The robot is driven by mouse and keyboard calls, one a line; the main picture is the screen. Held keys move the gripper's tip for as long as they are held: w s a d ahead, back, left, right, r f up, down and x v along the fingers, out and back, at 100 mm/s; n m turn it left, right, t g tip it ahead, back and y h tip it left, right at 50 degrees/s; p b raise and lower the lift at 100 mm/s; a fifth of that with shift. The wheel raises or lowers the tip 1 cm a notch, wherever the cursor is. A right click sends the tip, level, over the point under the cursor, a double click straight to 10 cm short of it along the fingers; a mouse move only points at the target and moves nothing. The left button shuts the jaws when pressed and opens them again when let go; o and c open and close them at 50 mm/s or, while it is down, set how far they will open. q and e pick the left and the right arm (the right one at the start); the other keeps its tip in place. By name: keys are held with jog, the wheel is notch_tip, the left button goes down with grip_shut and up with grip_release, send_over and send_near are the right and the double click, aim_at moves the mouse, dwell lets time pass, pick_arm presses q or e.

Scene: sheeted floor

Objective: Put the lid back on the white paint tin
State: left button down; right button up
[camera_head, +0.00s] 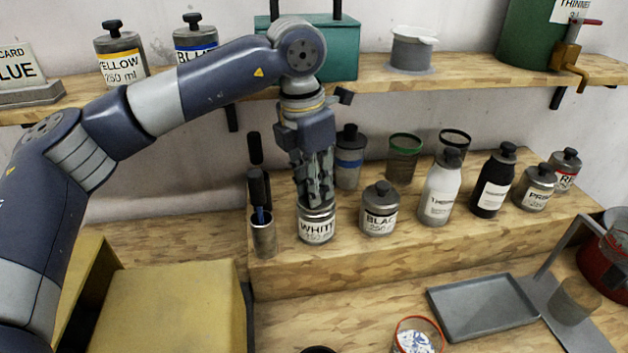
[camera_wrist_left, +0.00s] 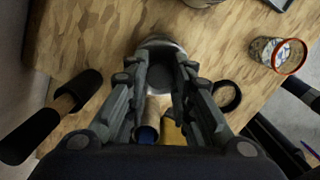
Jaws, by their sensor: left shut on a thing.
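The white paint tin (camera_head: 316,228), labelled WHITE, stands upright near the front left of the raised wooden step. My left gripper (camera_head: 316,198) points straight down over it, its fingertips at the tin's top. In the left wrist view my left gripper (camera_wrist_left: 162,72) is shut on a dark piece that looks like the lid's knob. A pale metal rim (camera_wrist_left: 158,42) shows just beyond the fingertips. The fingers hide most of the lid, so I cannot tell whether it sits flush on the tin. My right gripper is in neither view.
A metal cup with brushes (camera_head: 263,236) stands close left of the tin. The black paint tin (camera_head: 379,222) is close right, with several bottles and tins beyond. The shelf (camera_head: 365,88) runs behind my arm. A grey tray (camera_head: 484,305) lies on the lower bench.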

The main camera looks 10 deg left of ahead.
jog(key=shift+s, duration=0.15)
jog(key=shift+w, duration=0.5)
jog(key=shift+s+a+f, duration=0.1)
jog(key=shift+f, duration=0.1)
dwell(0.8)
pick_arm(q)
jog(key=shift+f+b, duration=0.15)
jog(key=shift+b, duration=0.45)
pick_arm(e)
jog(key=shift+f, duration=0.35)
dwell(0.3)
pick_arm(q)
jog(key=c, duration=1.3)
grip_release()
